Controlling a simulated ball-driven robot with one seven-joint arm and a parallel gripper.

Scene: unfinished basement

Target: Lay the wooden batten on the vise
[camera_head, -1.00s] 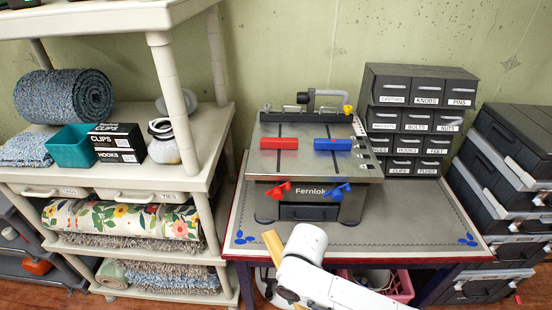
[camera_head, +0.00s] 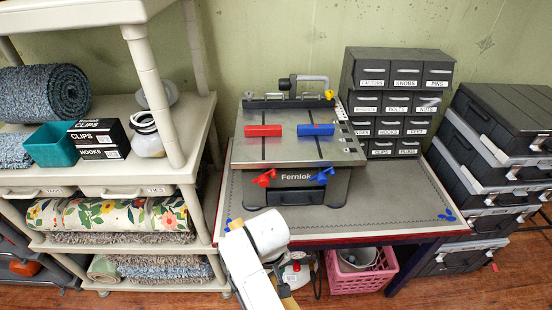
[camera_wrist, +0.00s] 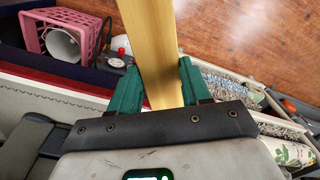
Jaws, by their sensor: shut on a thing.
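The wooden batten (camera_wrist: 152,45) is a long, flat, pale yellow bar. In the wrist view it stands between the two green fingers of my gripper (camera_wrist: 157,85), which is shut on it. In the head view one end of the batten (camera_head: 237,224) shows at the table's front left, and a small bit shows below my white arm. The arm hides its middle and my gripper there. The vise (camera_head: 298,151), a grey-topped Fernlok unit with red and blue blocks on top and red and blue knobs in front, stands on the table behind the batten.
The table (camera_head: 400,205) has free room right of the vise. A dark drawer cabinet (camera_head: 398,101) stands at its back right. A cream shelf (camera_head: 200,125) with rugs and boxes stands left. A pink crate (camera_head: 362,277) is under the table; black cases (camera_head: 490,190) stand right.

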